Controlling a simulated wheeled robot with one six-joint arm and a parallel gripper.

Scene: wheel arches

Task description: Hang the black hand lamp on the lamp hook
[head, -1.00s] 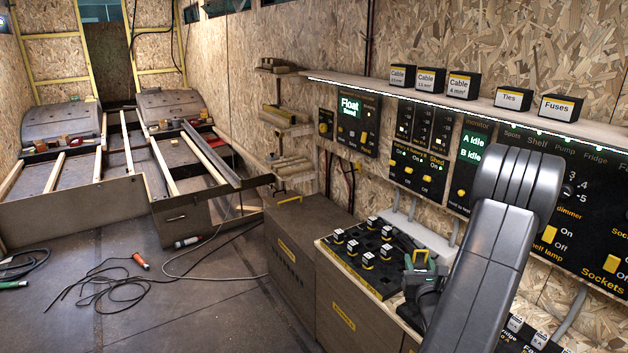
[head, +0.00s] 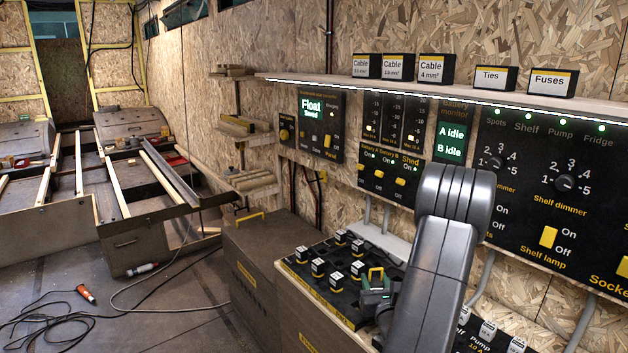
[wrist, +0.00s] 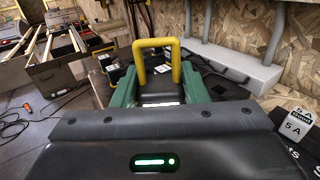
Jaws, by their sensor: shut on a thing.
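My gripper (head: 376,296) has green fingers, which also show in the wrist view (wrist: 158,95). It is shut on a black thing with a yellow loop handle (wrist: 157,62). The loop stands upright between the fingers and shows in the head view too (head: 376,272). Most of its body is hidden, so I cannot tell whether it is the black hand lamp. My gripper is in front of the black fuse tray, apart from the wall. I cannot make out the lamp hook in either view.
The black tray (head: 318,292) with several white-labelled blocks sits on a brown case, beside another closed case (head: 268,235). A shelf (head: 330,86) with labelled boxes runs above the switch panels (head: 560,190). An orange-ended tool (head: 86,293) and loose cables lie on the floor at left.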

